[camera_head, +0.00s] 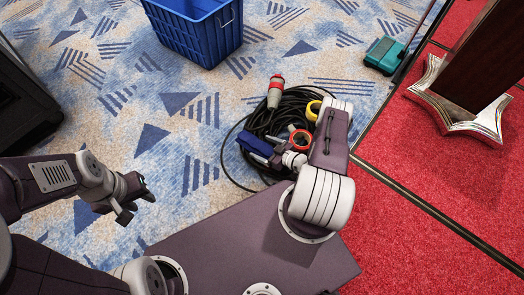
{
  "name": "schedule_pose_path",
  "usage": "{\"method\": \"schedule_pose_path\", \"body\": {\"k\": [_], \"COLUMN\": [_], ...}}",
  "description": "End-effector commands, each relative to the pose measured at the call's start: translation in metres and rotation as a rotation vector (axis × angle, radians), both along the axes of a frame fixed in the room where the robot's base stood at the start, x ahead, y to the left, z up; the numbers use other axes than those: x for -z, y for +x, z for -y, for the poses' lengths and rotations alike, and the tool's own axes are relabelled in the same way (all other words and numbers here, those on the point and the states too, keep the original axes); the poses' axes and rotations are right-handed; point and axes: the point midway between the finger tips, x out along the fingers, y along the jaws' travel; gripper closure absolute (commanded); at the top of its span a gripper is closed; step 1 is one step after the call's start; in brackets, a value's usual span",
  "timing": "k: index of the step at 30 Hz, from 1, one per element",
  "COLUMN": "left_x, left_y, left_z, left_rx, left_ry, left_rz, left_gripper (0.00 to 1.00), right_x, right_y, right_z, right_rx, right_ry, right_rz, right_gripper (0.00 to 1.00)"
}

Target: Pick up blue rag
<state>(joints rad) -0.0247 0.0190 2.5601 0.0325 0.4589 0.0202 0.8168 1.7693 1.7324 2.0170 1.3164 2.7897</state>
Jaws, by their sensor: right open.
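The blue rag (252,142) lies at the left side of a heap of black cable on the patterned carpet. My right gripper (264,160) is low over the heap, its open fingers pointing left, right at the near edge of the rag. I cannot tell whether the fingers touch the rag. My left gripper (136,206) is open and empty over the carpet at the left, well apart from the rag.
The black cable (238,128) is coiled with a red and white plug (275,92), a yellow tape roll (313,110) and a red tape roll (300,137). A blue crate (200,35) stands behind. A green case (384,54) and a chrome-footed stand (464,115) are at right.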

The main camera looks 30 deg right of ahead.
Motion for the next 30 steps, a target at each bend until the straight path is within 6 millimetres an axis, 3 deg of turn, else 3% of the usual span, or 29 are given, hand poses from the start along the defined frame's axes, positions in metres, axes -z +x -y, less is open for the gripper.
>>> {"method": "schedule_pose_path", "body": {"k": [5,8,13,20,30], "left_x": [-0.001,-0.001,-0.001,-0.005,-0.064], "left_y": [0.000,0.000,0.000,0.000,0.000], "left_z": [0.000,0.000,0.000,0.000,0.000], "left_rx": [0.000,0.000,0.000,0.000,0.000], "left_ry": [0.000,0.000,0.000,0.000,0.000], "left_rz": [0.000,0.000,0.000,0.000,0.000], "left_gripper": [0.64,0.64,0.64,0.64,0.64], "right_x": [-0.001,-0.001,-0.001,-0.006,-0.086], "right_y": [0.001,0.000,0.000,0.000,0.001], "right_z": [0.000,0.000,0.000,0.000,0.000], "right_rx": [0.001,0.001,0.001,0.001,0.001], "right_ry": [0.000,0.000,0.000,0.000,0.001], "right_rz": [0.000,0.000,0.000,0.001,0.001], "right_gripper": [0.13,0.35,0.82,0.82,0.82]}}
